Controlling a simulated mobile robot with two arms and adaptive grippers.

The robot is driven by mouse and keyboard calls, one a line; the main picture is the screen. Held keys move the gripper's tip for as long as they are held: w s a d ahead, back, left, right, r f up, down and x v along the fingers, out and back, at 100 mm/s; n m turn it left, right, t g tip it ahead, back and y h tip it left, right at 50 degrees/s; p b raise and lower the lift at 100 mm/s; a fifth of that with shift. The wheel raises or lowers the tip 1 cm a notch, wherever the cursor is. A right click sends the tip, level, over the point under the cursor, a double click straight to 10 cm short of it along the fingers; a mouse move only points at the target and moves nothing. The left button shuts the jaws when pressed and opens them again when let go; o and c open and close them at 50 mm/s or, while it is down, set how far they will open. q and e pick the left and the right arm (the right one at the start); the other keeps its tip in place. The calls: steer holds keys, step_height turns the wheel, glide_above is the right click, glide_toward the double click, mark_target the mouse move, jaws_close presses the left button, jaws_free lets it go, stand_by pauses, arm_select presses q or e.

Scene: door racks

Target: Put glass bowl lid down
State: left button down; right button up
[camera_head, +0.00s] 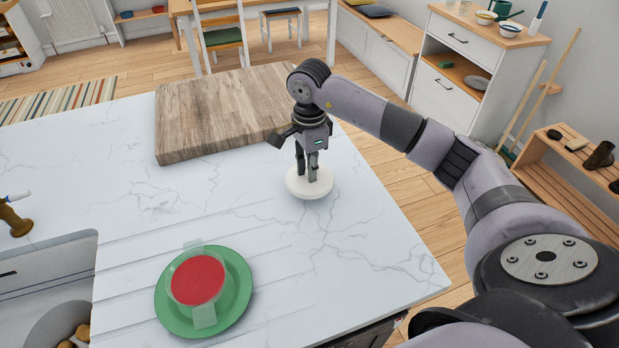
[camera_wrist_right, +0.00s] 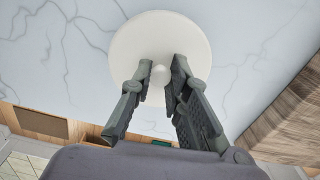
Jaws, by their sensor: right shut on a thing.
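The round white lid (camera_head: 297,190) is at the counter's right part, flat, on or just above the marble; I cannot tell which. It also shows in the right wrist view (camera_wrist_right: 160,35), with a small knob in its middle. My right gripper (camera_head: 307,177) points down over the lid, its fingers (camera_wrist_right: 159,76) shut on the knob. The glass bowl (camera_head: 197,280), uncovered and with red contents, stands on a green plate (camera_head: 239,305) at the front of the counter, well to the left of the lid. My left gripper is out of view.
A thick wooden board (camera_head: 215,110) lies behind the lid on the marble counter (camera_head: 365,235). A sink (camera_head: 45,290) with a brass tap (camera_head: 14,222) is at the left. The marble around the lid is clear, with the counter's right edge nearby.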

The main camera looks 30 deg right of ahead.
step_height(320, 180, down, 4)
steer(key=shift+f+p, duration=0.1)
steer(key=shift+p, duration=0.4)
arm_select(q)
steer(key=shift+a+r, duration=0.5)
arm_select(e)
steer(key=shift+f, duration=0.2)
steer(key=o, duration=0.8)
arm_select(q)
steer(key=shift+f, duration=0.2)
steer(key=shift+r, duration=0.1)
arm_select(e)
steer(key=shift+r, duration=0.1)
